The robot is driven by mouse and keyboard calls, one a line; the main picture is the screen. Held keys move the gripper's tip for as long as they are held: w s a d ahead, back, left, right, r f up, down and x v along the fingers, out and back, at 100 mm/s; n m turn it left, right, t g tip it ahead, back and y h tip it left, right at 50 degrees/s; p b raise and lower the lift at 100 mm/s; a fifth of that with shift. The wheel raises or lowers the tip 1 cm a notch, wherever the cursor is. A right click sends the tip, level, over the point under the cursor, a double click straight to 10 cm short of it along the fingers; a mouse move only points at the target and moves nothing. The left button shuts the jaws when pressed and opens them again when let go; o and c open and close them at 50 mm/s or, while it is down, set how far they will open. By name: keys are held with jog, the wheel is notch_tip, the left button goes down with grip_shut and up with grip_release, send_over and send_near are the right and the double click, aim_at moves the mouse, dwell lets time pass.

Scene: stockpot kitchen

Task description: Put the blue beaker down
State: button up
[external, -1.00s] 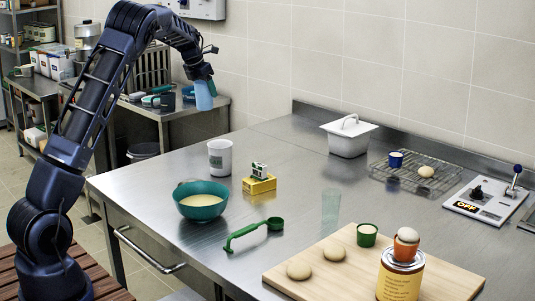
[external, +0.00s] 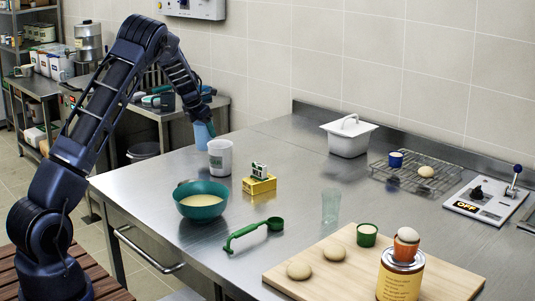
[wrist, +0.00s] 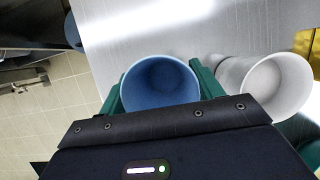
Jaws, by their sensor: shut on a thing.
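The blue beaker (external: 202,136) is held upright at the far left corner of the steel table, just behind and left of a white cup (external: 220,158). My gripper (external: 203,121) is shut on it. In the wrist view the beaker (wrist: 159,84) sits between the two green fingers, and its inside looks empty. The white cup also shows in the wrist view (wrist: 276,86), close to the right finger. The beaker's bottom is hidden behind the white cup in the external view, so I cannot tell whether it touches the table.
A teal bowl of pale liquid (external: 201,207) and a yellow block (external: 259,185) stand near the white cup. A green scoop (external: 254,233) and a clear glass (external: 331,205) are farther right. The steel table's (external: 270,140) back middle is clear.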

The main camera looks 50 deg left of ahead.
aim_at(205, 140)
jog(key=shift+f, duration=2.25)
jog(key=shift+f, duration=0.15)
jog(key=o, duration=1)
